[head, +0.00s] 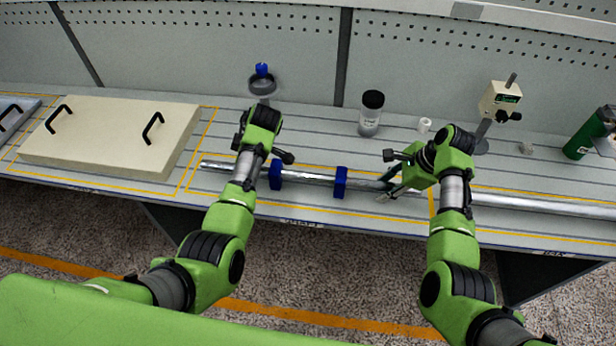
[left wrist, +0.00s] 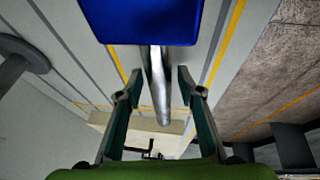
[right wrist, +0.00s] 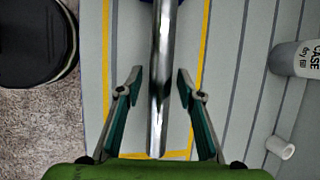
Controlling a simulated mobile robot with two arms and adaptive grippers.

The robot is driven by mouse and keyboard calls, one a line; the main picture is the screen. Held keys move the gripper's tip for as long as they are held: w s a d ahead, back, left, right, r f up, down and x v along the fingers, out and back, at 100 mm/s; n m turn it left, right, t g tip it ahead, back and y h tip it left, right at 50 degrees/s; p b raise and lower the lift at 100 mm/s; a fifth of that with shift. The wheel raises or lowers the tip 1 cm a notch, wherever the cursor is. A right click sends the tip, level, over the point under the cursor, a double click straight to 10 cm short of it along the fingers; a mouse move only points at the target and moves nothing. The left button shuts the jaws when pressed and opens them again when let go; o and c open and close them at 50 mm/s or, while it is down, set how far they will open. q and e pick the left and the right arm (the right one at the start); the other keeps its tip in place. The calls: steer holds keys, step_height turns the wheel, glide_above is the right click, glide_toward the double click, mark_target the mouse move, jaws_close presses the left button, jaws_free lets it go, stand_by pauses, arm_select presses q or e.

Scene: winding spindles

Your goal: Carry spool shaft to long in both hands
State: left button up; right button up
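The spool shaft (head: 310,178), a shiny metal rod, lies across two blue supports (head: 275,174) (head: 340,182) on the bench, in the yellow-outlined area labelled SHAFT. My left gripper (left wrist: 160,80) is open over the shaft's left part, with one finger on each side and gaps to the metal. The shaft (left wrist: 158,85) and a blue support (left wrist: 165,20) show there. In the head view the left fingers are mostly hidden by my wrist. My right gripper (head: 388,186) is open at the shaft's right part. The right wrist view shows the shaft (right wrist: 161,80) between its fingers, apart from both.
Another metal rod (head: 540,205) lies in the right outlined area. A cream box lid with black handles (head: 110,135) is at left. Behind stand a blue-topped ring stand (head: 262,82), a black-capped jar (head: 371,115), a beige gauge (head: 498,103) and a green bottle (head: 588,135).

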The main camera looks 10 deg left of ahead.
arm_select(q)
jaws_close()
arm_select(e)
jaws_close()
arm_select(q)
steer(key=shift+w+r, duration=0.15)
steer(key=shift+w, duration=0.05)
arm_select(e)
steer(key=shift+w+r, duration=0.15)
steer(key=shift+r, duration=0.05)
arm_select(q)
steer(key=shift+r, duration=0.1)
